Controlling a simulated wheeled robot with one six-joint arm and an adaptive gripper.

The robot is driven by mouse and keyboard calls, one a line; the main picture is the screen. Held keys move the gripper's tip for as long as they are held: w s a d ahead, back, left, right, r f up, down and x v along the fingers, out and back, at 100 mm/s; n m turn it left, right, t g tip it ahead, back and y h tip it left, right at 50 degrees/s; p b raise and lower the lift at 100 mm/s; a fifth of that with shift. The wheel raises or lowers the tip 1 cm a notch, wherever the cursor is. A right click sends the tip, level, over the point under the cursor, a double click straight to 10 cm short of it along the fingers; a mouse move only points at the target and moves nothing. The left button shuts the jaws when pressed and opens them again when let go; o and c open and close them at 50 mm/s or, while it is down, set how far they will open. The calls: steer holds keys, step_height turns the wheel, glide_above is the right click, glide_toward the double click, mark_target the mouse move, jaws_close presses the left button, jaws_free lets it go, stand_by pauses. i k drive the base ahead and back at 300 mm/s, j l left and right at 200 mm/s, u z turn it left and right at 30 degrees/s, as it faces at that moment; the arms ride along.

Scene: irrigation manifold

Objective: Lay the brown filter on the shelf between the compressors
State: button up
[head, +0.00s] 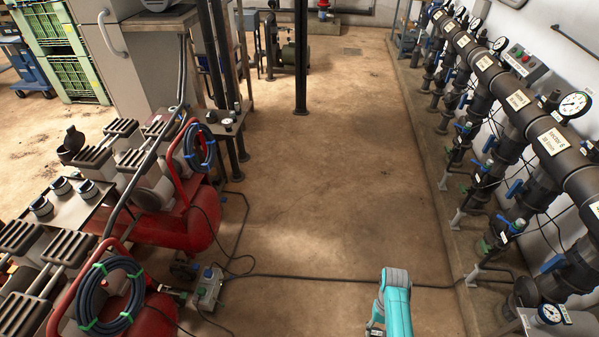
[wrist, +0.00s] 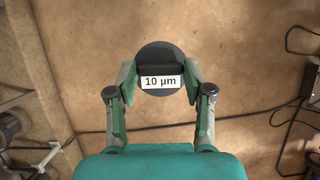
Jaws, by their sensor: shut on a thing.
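In the wrist view my gripper (wrist: 160,78) is shut on a dark round filter (wrist: 160,50) with a black bar across it and a white "10 µm" label. It looks dark grey to black from above; no brown shows. Bare floor lies beneath it. In the head view only my teal arm shows at the bottom, and the filter is hidden or out of frame. The shelf (head: 72,216) is at the left, between the far red compressor (head: 195,232) and the near red compressor (head: 150,322). Several small dark-topped round pieces (head: 60,187) stand on it.
Hose coils, one on the near compressor (head: 108,296), hang at the compressors' ends. A grey valve unit (head: 207,288) and black cable (head: 330,281) lie on the floor. Pipe manifold (head: 520,115) lines the right wall.

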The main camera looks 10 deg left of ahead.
mark_target(74, 215)
steer(key=i+l+u, duration=0.1)
steer(key=i+u, duration=0.25)
steer(key=i, duration=0.15)
steer(key=i+l+u, duration=0.2)
steer(key=i+u, duration=0.15)
steer(key=i+l+u, duration=0.3)
steer(key=i, duration=0.25)
steer(key=i+l+u, duration=0.2)
steer(key=u, duration=0.2)
steer(key=i+l+u, duration=0.25)
steer(key=u, duration=0.2)
steer(key=i+l+u, duration=0.15)
steer(key=l+u, duration=0.25)
steer(key=i+l+u, duration=0.1)
steer(key=l+u, duration=0.35)
steer(key=j, duration=0.1)
